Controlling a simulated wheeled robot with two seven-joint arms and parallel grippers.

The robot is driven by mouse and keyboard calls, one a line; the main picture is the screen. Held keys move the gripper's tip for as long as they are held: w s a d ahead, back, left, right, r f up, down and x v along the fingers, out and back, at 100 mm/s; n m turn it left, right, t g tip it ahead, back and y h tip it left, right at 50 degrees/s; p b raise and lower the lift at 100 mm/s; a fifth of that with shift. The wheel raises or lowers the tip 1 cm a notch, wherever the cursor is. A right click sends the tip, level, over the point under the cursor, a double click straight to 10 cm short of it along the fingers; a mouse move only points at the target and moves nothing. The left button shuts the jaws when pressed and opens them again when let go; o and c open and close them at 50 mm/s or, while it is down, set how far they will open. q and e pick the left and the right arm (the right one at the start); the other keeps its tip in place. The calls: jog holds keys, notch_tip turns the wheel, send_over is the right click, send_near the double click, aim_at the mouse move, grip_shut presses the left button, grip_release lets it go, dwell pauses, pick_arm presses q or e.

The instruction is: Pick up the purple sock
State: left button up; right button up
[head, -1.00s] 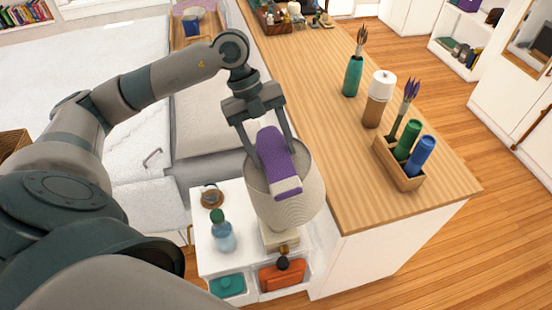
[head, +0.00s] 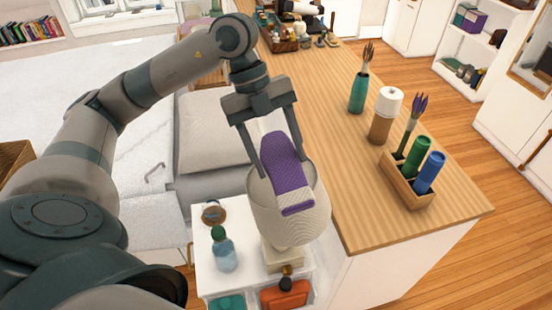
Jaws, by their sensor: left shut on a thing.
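The purple sock (head: 287,172), with a pale band near its lower end, hangs between the fingers of my left gripper (head: 283,165). The gripper is shut on it and points down. The sock is in front of the beige lampshade (head: 285,228) and covers part of its open top in the head view. I cannot tell whether the sock touches the shade. My right gripper is not in view.
The lamp stands on a white nightstand (head: 207,253) with a blue bottle (head: 224,252). To the right, a wooden counter (head: 335,110) carries a teal vase (head: 358,94), a brown-and-white bottle (head: 384,118) and a wooden caddy (head: 408,188). A bed lies left.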

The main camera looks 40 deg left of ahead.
aim_at(285, 193)
pick_arm(q)
jog(key=s+d+r, duration=0.2)
jog(key=s, duration=0.1)
jog(key=s+d+r+b, duration=0.1)
jog(key=s+d+r, duration=0.2)
jog(key=shift+d+b, duration=0.25)
jog(key=shift+b, duration=0.05)
jog(key=shift+f, duration=0.1)
dwell(0.3)
